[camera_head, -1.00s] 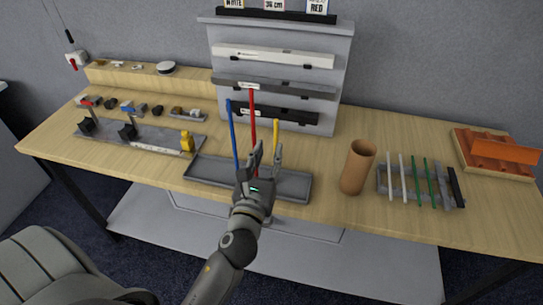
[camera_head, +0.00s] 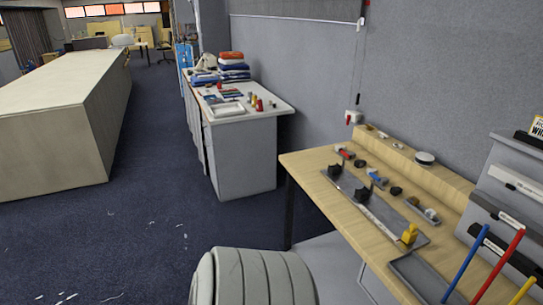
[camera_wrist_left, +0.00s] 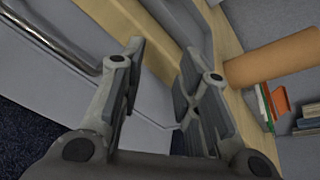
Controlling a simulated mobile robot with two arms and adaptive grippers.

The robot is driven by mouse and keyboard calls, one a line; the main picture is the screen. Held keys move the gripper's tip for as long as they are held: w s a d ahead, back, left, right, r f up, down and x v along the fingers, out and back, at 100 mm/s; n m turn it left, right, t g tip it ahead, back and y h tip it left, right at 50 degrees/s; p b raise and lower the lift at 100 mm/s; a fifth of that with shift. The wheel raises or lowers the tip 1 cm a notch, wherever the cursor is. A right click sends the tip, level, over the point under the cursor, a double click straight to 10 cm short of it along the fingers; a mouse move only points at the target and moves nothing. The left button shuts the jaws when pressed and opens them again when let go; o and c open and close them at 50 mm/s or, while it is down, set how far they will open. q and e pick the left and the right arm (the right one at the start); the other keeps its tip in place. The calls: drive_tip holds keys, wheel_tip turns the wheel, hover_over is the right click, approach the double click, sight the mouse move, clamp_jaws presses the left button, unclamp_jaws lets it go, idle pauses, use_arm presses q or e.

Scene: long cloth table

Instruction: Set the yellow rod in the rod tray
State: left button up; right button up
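The yellow rod (camera_head: 524,289) shows at the bottom right of the head view, leaning, with its lower end cut off by the frame. A red rod (camera_head: 501,264) and a blue rod (camera_head: 459,274) lean beside it. A shallow grey tray (camera_head: 408,267), which looks like the rod tray, is partly visible at the table's front; I cannot tell whether the rods stand in it. My left gripper (camera_wrist_left: 163,68) is open in the left wrist view, with nothing between its fingers, near the table's front edge. It is outside the head view. My right gripper is in neither view.
In the left wrist view a brown tube (camera_wrist_left: 272,60) lies right of the fingers. In the head view, a yellow item (camera_head: 409,235) and small clamps sit on the wooden table (camera_head: 325,197). A white-topped cabinet (camera_head: 243,150) stands further back.

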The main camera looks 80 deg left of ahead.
use_arm(q)
drive_tip(key=s+f+n+g+h, duration=0.15)
drive_tip(key=s+f+n, duration=0.3)
drive_tip(key=f, duration=0.45)
drive_tip(key=s+d+f+n+g, duration=0.1)
drive_tip(key=s+f+n+g, duration=0.2)
drive_tip(key=s+f, duration=0.4)
drive_tip(key=s+f+n+g, duration=0.2)
drive_tip(key=s+f+n, duration=0.2)
drive_tip(key=f, duration=0.6)
drive_tip(key=s+a+f+n+g, duration=0.1)
drive_tip(key=s+f+n+g, duration=0.2)
drive_tip(key=s, duration=1)
drive_tip(key=s+a+f+n+g, duration=0.1)
drive_tip(key=s+f+n+g, duration=0.2)
drive_tip(key=s+f+n, duration=0.7)
drive_tip(key=s, duration=0.3)
drive_tip(key=shift+a+f, duration=0.15)
drive_tip(key=shift+a, duration=0.15)
